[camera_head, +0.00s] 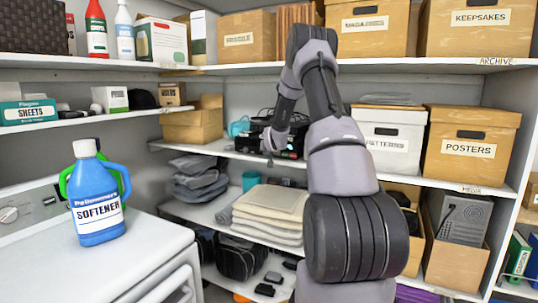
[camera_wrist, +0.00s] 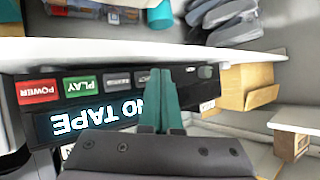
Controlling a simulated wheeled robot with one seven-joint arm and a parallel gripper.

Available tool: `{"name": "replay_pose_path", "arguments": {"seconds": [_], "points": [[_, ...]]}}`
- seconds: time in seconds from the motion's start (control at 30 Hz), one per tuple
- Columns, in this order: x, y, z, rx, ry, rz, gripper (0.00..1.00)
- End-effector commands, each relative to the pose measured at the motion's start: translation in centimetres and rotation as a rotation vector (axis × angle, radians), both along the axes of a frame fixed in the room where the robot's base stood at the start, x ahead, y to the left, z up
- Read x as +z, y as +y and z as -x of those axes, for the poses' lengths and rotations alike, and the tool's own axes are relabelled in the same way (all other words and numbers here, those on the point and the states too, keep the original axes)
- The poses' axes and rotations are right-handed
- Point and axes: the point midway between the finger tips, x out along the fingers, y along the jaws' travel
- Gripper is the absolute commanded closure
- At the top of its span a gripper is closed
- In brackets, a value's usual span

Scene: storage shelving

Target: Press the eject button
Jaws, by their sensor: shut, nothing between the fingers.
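A black tape player (camera_head: 293,139) sits on the middle shelf, partly hidden behind my arm. The wrist view is upside down and shows its front panel close up. There I see a red POWER button (camera_wrist: 38,92), a green PLAY button (camera_wrist: 82,86) and dark buttons (camera_wrist: 119,82) with labels too small to read. I cannot tell which is eject. Its display (camera_wrist: 95,117) reads "NO TAPE". My gripper (camera_wrist: 161,72) is shut and empty, its teal fingers in front of the panel, just beside the dark buttons. I cannot tell whether the tips touch. It is small in the head view (camera_head: 268,157).
The shelf board (camera_head: 245,155) runs beneath the player. A cardboard box (camera_head: 195,122) stands to its left, and a white patterns box (camera_head: 388,137) to its right. Folded cloths (camera_head: 268,213) lie on the shelf below. A softener bottle (camera_head: 95,200) stands on the white appliance.

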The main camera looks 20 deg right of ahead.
Motion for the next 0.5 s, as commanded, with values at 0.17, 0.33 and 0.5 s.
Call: {"name": "replay_pose_path", "arguments": {"seconds": [0.17,0.33,0.5], "points": [[0.00,-0.39,-0.28,0.000,0.000,0.000,1.00],[0.00,-0.69,-0.51,0.000,0.000,0.001,1.00],[0.01,-0.66,-0.50,0.000,0.000,0.000,1.00]]}}
